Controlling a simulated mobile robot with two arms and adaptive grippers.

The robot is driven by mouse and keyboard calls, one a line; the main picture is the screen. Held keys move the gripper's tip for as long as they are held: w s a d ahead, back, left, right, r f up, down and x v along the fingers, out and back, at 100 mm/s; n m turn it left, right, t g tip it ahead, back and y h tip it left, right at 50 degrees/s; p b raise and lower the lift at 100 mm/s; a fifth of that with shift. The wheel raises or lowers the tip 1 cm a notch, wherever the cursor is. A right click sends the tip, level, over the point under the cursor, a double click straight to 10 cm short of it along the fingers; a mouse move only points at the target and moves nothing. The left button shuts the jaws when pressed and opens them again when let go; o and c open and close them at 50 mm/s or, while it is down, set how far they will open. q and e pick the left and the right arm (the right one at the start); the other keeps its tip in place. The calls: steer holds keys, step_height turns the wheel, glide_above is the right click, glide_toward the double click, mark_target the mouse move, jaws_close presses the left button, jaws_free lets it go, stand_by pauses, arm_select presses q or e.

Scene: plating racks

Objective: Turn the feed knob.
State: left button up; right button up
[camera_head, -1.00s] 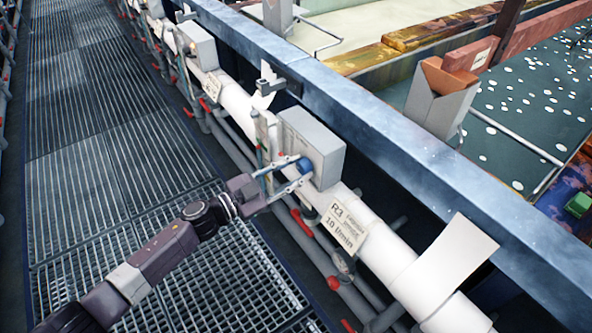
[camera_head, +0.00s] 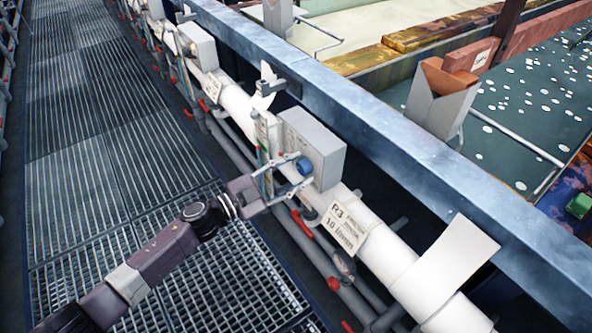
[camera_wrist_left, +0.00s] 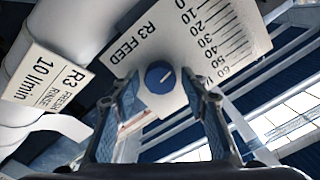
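The blue feed knob (camera_head: 305,166) sits on the front of a grey box (camera_head: 313,147) on the white pipe. In the left wrist view the knob (camera_wrist_left: 160,77) shows a white pointer line, slanted, on a white plate (camera_wrist_left: 215,35) marked "R3 FEED" with a scale of numbers. My left gripper (camera_head: 290,175) is open in front of the knob. In the left wrist view its fingers (camera_wrist_left: 161,88) stand apart, one on each side of the knob, with gaps visible. I cannot tell how deep the tips reach. My right gripper is out of view.
A tag reading "R3" and "10 l/min" (camera_head: 347,229) hangs on the white pipe (camera_head: 385,260) beside the knob. Red-handled valves and thinner grey pipes run below. A blue beam (camera_head: 400,150) runs behind. The grated walkway (camera_head: 110,150) at left is clear.

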arm_select(q)
steer(key=shift+o, duration=0.3)
steer(key=shift+a, duration=0.1)
steer(key=v, duration=1.2)
